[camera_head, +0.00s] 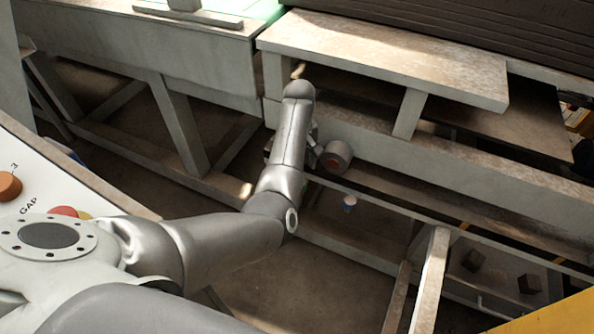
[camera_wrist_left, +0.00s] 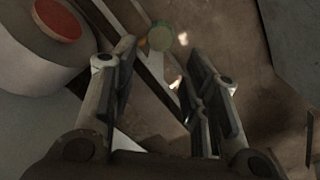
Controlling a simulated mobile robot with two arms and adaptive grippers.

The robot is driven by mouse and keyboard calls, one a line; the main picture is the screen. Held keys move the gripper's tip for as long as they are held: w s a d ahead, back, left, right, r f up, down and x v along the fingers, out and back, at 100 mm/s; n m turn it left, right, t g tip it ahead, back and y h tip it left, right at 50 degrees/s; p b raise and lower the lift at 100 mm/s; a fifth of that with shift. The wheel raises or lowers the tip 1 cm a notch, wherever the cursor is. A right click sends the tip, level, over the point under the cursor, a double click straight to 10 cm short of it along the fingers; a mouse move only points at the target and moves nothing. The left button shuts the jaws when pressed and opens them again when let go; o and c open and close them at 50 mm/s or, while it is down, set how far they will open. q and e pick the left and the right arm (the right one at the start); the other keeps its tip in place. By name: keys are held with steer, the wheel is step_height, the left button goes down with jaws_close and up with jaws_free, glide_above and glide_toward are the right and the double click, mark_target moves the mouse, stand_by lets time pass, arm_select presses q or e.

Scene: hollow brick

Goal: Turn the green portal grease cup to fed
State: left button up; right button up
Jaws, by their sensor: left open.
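A round green cap (camera_wrist_left: 160,36), which looks like the green portal grease cup, shows in the left wrist view just beyond my fingertips, with a small orange bit at its left. I cannot tell its handle or its setting. My left gripper (camera_wrist_left: 160,52) is open, its two fingers spread on either side of the line to the cap, with nothing between them. The gap to the cap is hard to judge. In the head view my left forearm hides most of the gripper, and I cannot make out the cup there. My right gripper is not in view.
Grey machine beams and a ledge (camera_head: 400,60) surround the arm.

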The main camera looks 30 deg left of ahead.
arm_select(q)
steer(key=f, duration=0.2)
steer(key=d, duration=0.1)
steer(key=shift+s+f, duration=0.4)
steer(key=f, duration=0.2)
steer(key=f+b, duration=0.1)
steer(key=f, duration=0.4)
steer(key=shift+w+a, duration=0.25)
steer(key=shift+a, duration=0.05)
steer(key=c, duration=0.7)
steer(key=shift+c, duration=0.2)
steer(key=shift+r, duration=0.1)
